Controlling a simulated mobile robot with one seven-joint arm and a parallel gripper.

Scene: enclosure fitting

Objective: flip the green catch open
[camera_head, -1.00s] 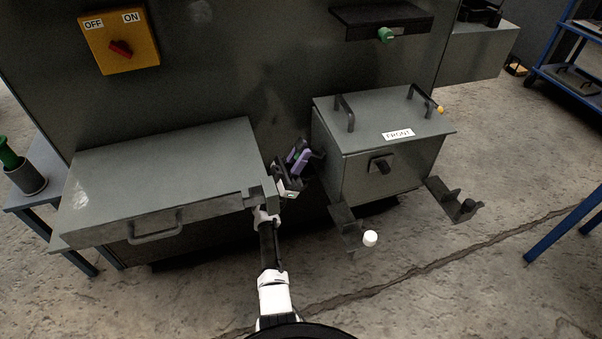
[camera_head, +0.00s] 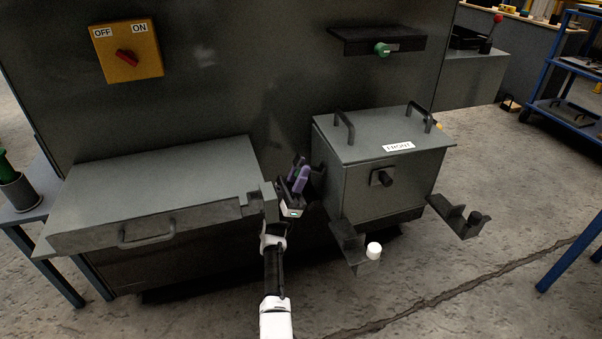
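My gripper (camera_head: 299,177), with purple fingers, is in the gap between the grey lidded bench on the left and the grey box marked FRONT on the right. Its fingers point up and away, look slightly apart, and show nothing between them. A round green knob (camera_head: 382,49) is on the front of a black ledge (camera_head: 350,39) on the dark cabinet wall, well above and right of my gripper. I cannot tell whether this knob is the green catch. No other green catch shows clearly; one near my gripper could be hidden by it.
The box (camera_head: 355,192) has lid handles, a dark front knob and low brackets before it. The lidded bench (camera_head: 160,182) is close to my forearm's left. A yellow OFF/ON switch (camera_head: 140,65) is on the wall. A white cylinder (camera_head: 374,250) stands by the left bracket. Floor is clear front right.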

